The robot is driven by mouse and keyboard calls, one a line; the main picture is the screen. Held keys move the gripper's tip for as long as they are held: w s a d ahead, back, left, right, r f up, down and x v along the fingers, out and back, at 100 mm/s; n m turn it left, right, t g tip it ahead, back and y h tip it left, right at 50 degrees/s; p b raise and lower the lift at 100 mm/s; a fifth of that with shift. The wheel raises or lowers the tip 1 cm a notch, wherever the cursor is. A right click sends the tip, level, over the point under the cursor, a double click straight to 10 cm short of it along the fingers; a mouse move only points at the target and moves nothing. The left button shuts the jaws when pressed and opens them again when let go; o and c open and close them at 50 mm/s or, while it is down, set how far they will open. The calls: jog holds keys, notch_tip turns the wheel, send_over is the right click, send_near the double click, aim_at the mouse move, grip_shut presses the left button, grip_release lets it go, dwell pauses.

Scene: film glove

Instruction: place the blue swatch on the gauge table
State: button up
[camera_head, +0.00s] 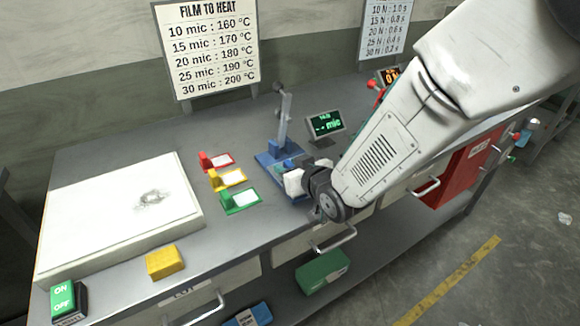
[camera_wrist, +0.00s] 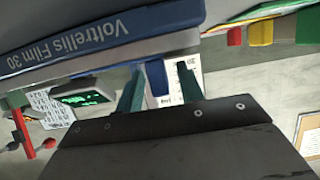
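My gripper (camera_wrist: 160,85) is at the front of the blue gauge stand (camera_head: 268,158). In the wrist view its two teal fingers stand apart. A blue upright tab (camera_wrist: 156,77), which looks like the handle of the blue swatch, lies between them. A gap shows between the tab and the right finger; the left finger is close beside it, and I cannot tell if they touch. The tab stands against a grey and blue surface (camera_wrist: 60,45) lettered "Voltrellis Film 30". The rest of the swatch is hidden. The gauge display (camera_head: 325,124) shows dashes and "mic".
Red (camera_head: 215,161), yellow (camera_head: 228,179) and green (camera_head: 240,200) swatches lie in a row left of the gauge. A white slab (camera_head: 110,215), a yellow block (camera_head: 165,262) and an ON/OFF switch (camera_head: 67,303) are further left. A red cabinet (camera_head: 465,165) is at right.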

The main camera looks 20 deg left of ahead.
jog(key=v, duration=1.2)
jog(key=shift+r, duration=0.4)
jog(key=shift+d, duration=0.1)
jog(key=d+r+m+g+h, duration=0.1)
jog(key=d+r+m+h, duration=0.25)
jog(key=d, duration=0.85)
jog(key=d+r+m+g+h, duration=0.15)
jog(key=d+h, duration=0.35)
jog(key=d, duration=0.6)
jog(key=s+d+r+m+g+h, duration=0.1)
jog(key=s+d+r+m+g, duration=0.1)
jog(key=s+d, duration=0.4)
jog(key=s+d+r+m+g+h, duration=0.1)
jog(key=s+d+r+m+g, duration=0.1)
jog(key=s+d, duration=0.5)
jog(key=s+m+g, duration=0.1)
jog(key=s, duration=0.5)
jog(key=shift+r, duration=0.4)
jog(key=shift+d, duration=0.15)
